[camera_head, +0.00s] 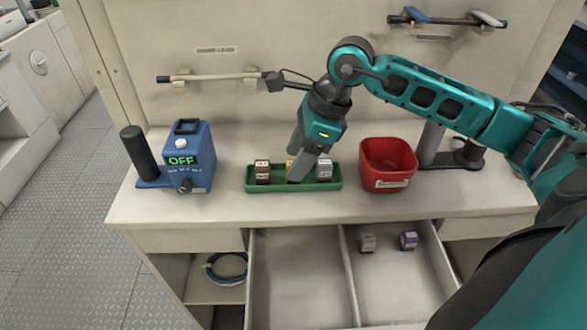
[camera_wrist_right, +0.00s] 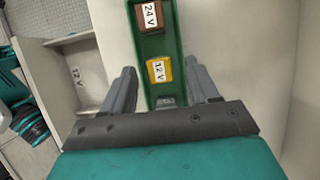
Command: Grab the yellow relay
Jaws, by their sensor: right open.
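The yellow relay (camera_head: 290,164) sits in the middle of a green tray (camera_head: 250,187) on the counter, mostly hidden behind my right gripper in the head view. In the wrist view the yellow relay (camera_wrist_right: 159,70) shows a white "12 V" label. My right gripper (camera_head: 299,157) is open above the tray. In the wrist view its fingers (camera_wrist_right: 162,76) stand on either side of the tray, with the yellow relay between them in the picture; contact cannot be told. A brown relay (camera_head: 262,171) labelled "24 V" and a grey relay (camera_head: 324,169) stand at the tray's ends. My left gripper is out of view.
A red bin (camera_head: 389,163) stands right of the tray. A blue box (camera_head: 188,158) reading "OFF" stands to the left. Below the counter an open drawer (camera_head: 299,280) holds a grey relay (camera_head: 367,242) and a purple relay (camera_head: 408,240). A rod (camera_head: 222,77) is mounted on the back wall.

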